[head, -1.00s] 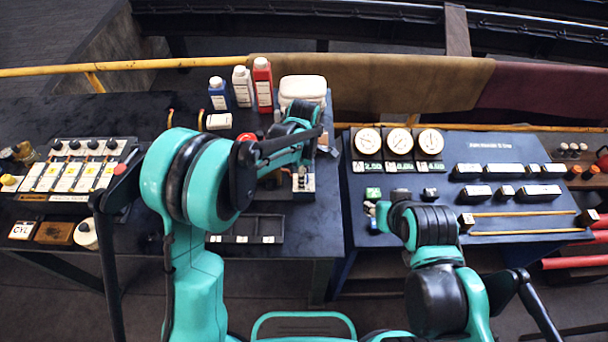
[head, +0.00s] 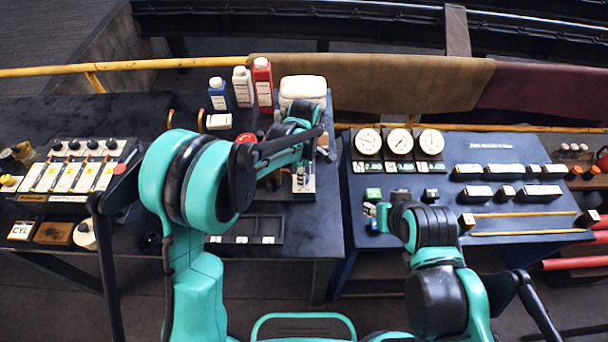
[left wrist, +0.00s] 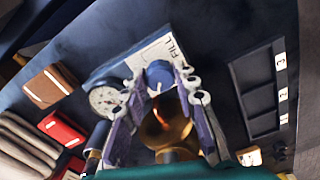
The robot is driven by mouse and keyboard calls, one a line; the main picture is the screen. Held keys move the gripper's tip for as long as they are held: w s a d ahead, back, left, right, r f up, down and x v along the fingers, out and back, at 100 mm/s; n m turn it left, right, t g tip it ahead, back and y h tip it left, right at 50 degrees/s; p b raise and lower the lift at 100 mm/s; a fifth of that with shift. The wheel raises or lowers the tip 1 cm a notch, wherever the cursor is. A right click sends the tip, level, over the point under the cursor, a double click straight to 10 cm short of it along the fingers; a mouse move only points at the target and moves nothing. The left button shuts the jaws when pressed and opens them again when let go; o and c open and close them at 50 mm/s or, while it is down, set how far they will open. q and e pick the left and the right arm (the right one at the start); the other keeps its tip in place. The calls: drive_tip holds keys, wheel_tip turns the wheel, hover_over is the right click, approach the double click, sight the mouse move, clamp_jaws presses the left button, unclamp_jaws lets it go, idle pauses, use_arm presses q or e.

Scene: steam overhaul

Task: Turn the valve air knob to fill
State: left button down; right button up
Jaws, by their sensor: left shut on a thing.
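The valve air knob (left wrist: 158,74) is a blue round knob with a pale and orange mark. It stands on a small pale unit with a FILL label (left wrist: 172,46) just beyond it in the left wrist view. My left gripper (left wrist: 161,82) has its two fingers on either side of the knob and is shut on it. In the head view my left gripper (head: 303,180) is at the unit on the dark left bench, partly hidden by my own arm. My right arm (head: 432,225) is over the right bench; its fingers cannot be made out clearly.
A round gauge (left wrist: 104,99) and a copper-coloured rounded part (left wrist: 166,126) are close to the fingers. A black compartment tray (left wrist: 262,88) lies beside the unit. Bottles (head: 262,85) stand behind, and a blue gauge panel (head: 455,185) is at the right.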

use_arm(q)
drive_tip(key=m, duration=0.5)
drive_tip(key=shift+b, duration=0.4)
drive_tip(key=m, duration=0.5)
drive_tip(key=shift+m, duration=0.4)
drive_tip(key=m+b, duration=0.1)
drive_tip(key=m, duration=0.4)
drive_tip(key=shift+m, duration=0.3)
drive_tip(key=m, duration=0.5)
drive_tip(key=shift+m, duration=0.3)
drive_tip(key=c, duration=1.2)
unclamp_jaws()
drive_tip(key=shift+o, duration=0.2)
drive_tip(key=shift+r, duration=0.1)
